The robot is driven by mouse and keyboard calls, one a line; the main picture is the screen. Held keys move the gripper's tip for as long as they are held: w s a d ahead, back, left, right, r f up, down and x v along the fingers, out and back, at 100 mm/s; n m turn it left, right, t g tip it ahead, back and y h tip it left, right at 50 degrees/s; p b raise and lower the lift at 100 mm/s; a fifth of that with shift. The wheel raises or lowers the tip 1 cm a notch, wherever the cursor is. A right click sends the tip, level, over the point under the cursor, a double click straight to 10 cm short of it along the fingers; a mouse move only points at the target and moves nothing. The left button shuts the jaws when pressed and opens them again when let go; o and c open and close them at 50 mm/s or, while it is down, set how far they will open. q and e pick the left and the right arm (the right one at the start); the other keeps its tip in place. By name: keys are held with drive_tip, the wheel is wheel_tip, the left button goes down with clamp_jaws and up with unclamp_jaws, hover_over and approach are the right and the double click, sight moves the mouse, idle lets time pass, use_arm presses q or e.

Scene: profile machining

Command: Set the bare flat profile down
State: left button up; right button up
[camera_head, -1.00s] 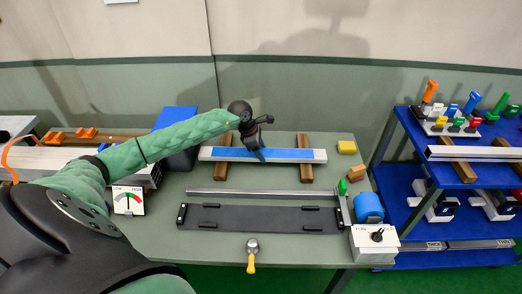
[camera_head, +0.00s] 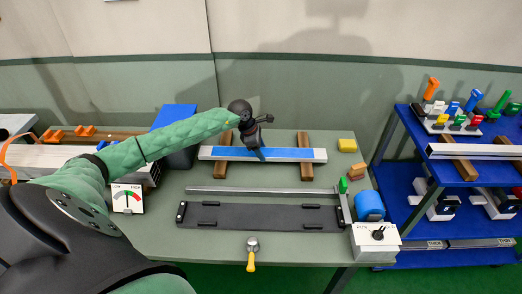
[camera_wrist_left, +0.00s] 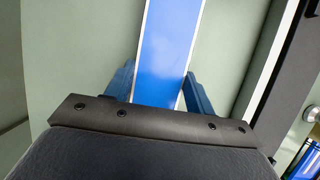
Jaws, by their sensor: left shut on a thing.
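The flat profile (camera_head: 300,155) is a long pale bar with a blue upper face. It lies level across two brown wooden blocks, the left block (camera_head: 223,142) and the right block (camera_head: 306,172), at the back of the table. My left gripper (camera_head: 261,155) is above the middle of the profile and shut on it. In the left wrist view the blue face of the profile (camera_wrist_left: 170,45) runs between the two blue fingers (camera_wrist_left: 157,92). Whether the profile's underside touches the blocks is hard to tell. My right gripper is not in view.
A yellow-handled tool (camera_head: 252,255) lies at the front edge. A blue shelf cart (camera_head: 400,195) is further right.

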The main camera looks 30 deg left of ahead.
use_arm(q)
drive_tip(key=o, duration=1.3)
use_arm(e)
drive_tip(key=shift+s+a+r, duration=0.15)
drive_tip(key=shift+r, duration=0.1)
use_arm(q)
drive_tip(key=shift+r, duration=0.1)
